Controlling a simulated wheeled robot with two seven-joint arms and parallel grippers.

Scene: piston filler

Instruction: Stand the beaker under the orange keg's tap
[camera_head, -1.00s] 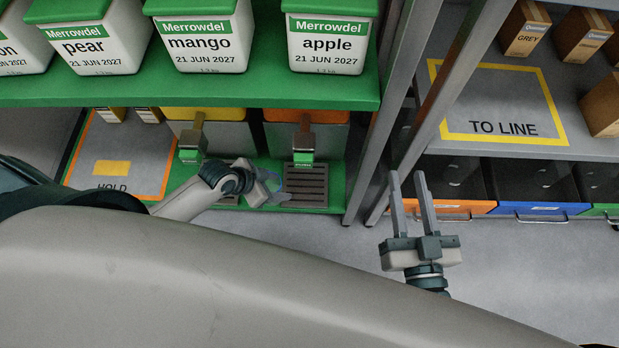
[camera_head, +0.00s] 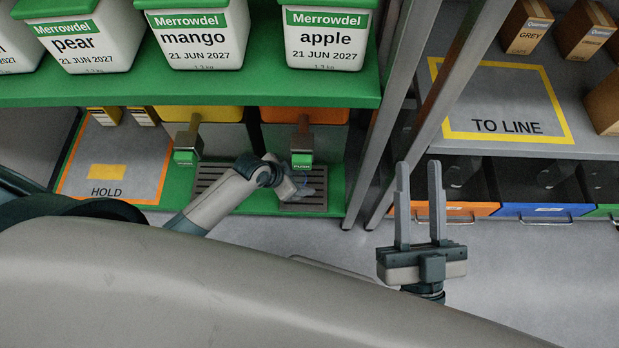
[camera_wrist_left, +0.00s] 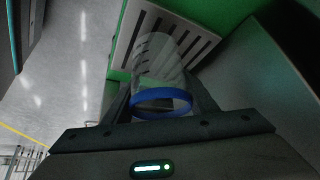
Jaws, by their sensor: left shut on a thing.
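The clear beaker with a blue band (camera_wrist_left: 160,103) is between my left gripper's fingers in the left wrist view, its clear body reaching toward a slotted drip tray (camera_wrist_left: 165,50). In the head view my left gripper (camera_head: 300,186) is low over the drip tray (camera_head: 304,206) in front of the orange keg (camera_head: 335,116), just below its tap (camera_head: 302,142) with the green push pad. The beaker shows only faintly there, and I cannot tell whether its base touches the tray. My right gripper (camera_head: 420,165) is open and empty, over the floor right of the green shelf.
A yellow keg (camera_head: 225,114) with its own tap (camera_head: 187,145) and tray stands to the left. A shelf of white tubs (camera_head: 328,45) hangs above. Grey rack posts (camera_head: 378,160) stand close on the right. The HOLD mat (camera_head: 108,190) is at far left.

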